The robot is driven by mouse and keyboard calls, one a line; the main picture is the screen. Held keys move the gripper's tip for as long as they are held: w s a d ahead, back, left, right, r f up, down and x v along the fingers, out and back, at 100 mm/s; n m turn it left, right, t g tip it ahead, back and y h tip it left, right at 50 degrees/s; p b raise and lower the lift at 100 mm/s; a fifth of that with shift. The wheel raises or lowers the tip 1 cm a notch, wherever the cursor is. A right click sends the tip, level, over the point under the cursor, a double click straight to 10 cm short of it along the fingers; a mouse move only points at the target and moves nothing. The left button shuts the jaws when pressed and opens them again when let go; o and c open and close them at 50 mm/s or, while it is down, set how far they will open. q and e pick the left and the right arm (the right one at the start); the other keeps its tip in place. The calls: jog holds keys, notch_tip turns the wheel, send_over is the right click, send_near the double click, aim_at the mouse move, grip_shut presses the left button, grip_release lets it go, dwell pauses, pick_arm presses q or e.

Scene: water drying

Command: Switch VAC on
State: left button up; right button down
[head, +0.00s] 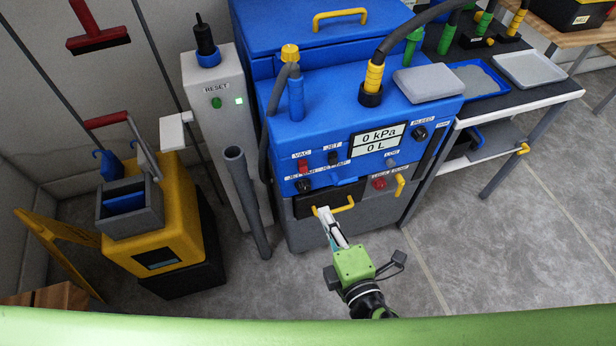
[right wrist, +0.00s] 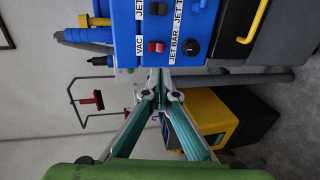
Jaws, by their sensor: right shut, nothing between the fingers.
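The blue machine (head: 370,95) carries a front panel with a red VAC switch (head: 303,166) at its left end. The red VAC switch shows close up in the right wrist view (right wrist: 155,47), beside its VAC label. I cannot tell its position. My right gripper (head: 324,212) is shut and empty, below the panel in the head view. In the right wrist view its fingertips (right wrist: 160,82) point toward the panel edge, just under the VAC switch in the picture; no contact shows. The display (head: 378,139) reads 0 kPa and 0 L. My left gripper is not in view.
A black JET switch (head: 332,157) and a black JET BAR knob (head: 304,186) sit close to the VAC switch. A yellow handle (head: 344,205) is under the panel. A grey RESET post (head: 222,130) with a lit green light and a yellow bucket (head: 165,215) stand left.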

jog(key=x, duration=1.3)
jog(key=shift+w, duration=0.1)
jog(key=shift+a+f, duration=0.1)
jog(key=shift+w+f, duration=0.2)
jog(key=shift+w, duration=0.1)
send_near(305, 172)
jog(key=v, duration=0.4)
jog(key=shift+s, duration=0.2)
jog(key=shift+f, duration=0.1)
